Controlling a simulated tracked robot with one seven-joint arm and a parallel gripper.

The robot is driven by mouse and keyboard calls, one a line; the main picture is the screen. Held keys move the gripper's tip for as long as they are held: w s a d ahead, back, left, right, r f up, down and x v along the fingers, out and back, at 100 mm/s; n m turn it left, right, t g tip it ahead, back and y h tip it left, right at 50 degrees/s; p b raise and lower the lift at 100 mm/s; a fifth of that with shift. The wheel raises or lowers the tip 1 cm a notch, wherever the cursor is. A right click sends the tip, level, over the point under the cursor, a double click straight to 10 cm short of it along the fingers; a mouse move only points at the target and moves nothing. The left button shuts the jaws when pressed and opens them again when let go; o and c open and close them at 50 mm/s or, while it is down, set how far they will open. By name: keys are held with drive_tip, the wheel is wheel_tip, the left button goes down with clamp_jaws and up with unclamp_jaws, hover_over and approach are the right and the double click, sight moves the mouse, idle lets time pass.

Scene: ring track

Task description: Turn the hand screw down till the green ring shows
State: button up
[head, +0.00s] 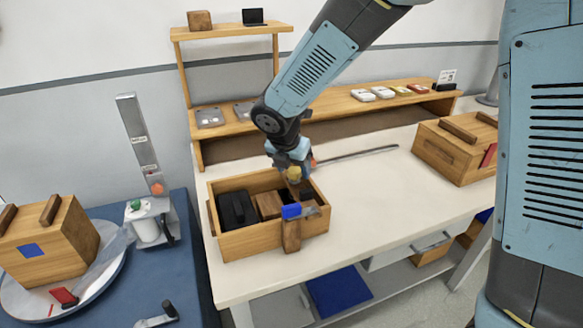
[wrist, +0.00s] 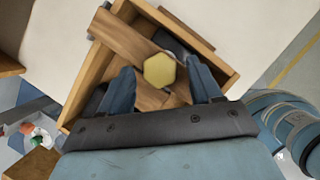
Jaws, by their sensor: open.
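A yellow six-sided head (wrist: 159,70) sits on a brown wooden bar (wrist: 120,38), which looks like the hand screw's handle. In the head view the yellow head (head: 294,172) shows just under my wrist, over an open wooden box (head: 250,244). My gripper (wrist: 162,75) is open, with one blue finger on each side of the yellow head and wooden handle. Whether the fingers touch the wood I cannot tell. No green ring shows on the screw; its lower part is hidden.
The box holds a black case (head: 237,209) and wooden blocks; a blue tag (head: 291,211) is at its front. A metal rod (head: 357,155) lies behind. A lidded wooden box (head: 455,150) stands right. The bench front right is clear.

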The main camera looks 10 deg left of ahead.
drive_tip(key=shift+f, duration=0.2)
drive_tip(key=c, duration=1)
drive_tip(key=shift+a, duration=0.15)
drive_tip(key=shift+c, duration=0.2)
